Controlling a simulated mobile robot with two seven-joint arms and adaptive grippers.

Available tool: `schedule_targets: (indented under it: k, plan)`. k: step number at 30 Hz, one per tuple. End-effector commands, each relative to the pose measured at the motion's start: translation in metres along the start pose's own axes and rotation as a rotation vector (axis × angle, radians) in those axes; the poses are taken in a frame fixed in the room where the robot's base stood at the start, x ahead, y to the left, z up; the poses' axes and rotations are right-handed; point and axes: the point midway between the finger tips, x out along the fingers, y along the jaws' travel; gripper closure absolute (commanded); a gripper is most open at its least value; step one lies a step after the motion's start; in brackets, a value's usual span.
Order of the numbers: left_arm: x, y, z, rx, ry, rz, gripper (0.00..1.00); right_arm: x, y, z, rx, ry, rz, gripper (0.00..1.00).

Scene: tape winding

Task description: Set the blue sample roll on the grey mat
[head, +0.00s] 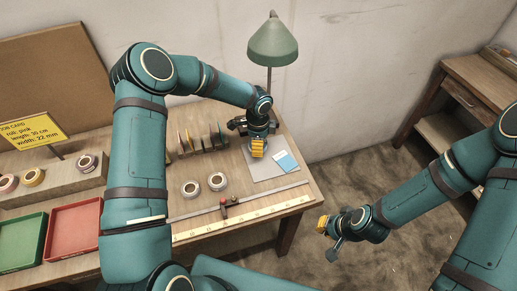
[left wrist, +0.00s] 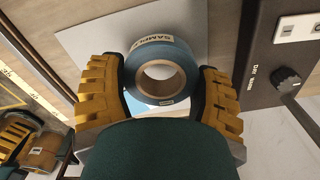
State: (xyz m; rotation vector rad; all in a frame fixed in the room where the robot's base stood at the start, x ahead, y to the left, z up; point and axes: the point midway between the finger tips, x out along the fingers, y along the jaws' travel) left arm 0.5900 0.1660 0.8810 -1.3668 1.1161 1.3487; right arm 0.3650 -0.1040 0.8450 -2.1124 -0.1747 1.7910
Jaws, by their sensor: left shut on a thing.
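The blue sample roll (left wrist: 178,58), with a "SAMPLE" label on its rim, sits between the two yellow fingers of my left gripper (left wrist: 163,95), which is shut on it. In the head view, my left gripper (head: 258,148) points down over the grey mat (head: 262,176) and hides the roll. The mat also shows behind the roll in the left wrist view (left wrist: 90,38). I cannot tell whether the roll touches the mat. My right gripper (head: 323,225) is off the table's right front side; its finger opening is unclear.
A blue-and-white card (head: 286,161) lies on the mat's right part. A green lamp (head: 272,45) stands behind. A dark box with a knob (left wrist: 289,78) is beside the mat. A red tray (head: 75,228) is farther left.

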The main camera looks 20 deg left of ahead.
Motion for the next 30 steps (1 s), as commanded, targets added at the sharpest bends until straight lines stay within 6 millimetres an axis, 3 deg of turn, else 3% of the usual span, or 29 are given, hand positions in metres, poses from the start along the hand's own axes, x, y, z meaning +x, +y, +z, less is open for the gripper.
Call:
schedule_targets:
  k: [7, 19, 20, 21, 22, 30]
  plan:
    - [0.032, 0.0, 0.001, -0.001, 0.0, 0.002, 0.62, 0.002, 0.001, 0.0, 0.0, 0.0, 0.0, 1.0]
    - [0.036, 0.0, 0.001, -0.001, 0.0, 0.0, 0.62, 0.006, 0.002, 0.001, 0.0, 0.0, 0.001, 1.0]
    - [0.035, 0.0, 0.001, -0.001, 0.0, 0.0, 0.2, 0.005, 0.002, 0.001, 0.0, -0.001, 0.001, 1.0]
    - [0.035, 0.0, 0.001, -0.001, 0.0, 0.0, 0.06, 0.005, 0.002, 0.001, 0.0, -0.001, 0.001, 1.0]
    - [0.035, 0.0, 0.001, -0.001, 0.0, 0.0, 0.01, 0.005, 0.002, 0.001, 0.0, 0.0, 0.001, 1.0]
    - [0.035, 0.0, 0.001, -0.001, 0.0, 0.0, 0.01, 0.004, 0.001, 0.001, 0.0, 0.0, 0.001, 1.0]
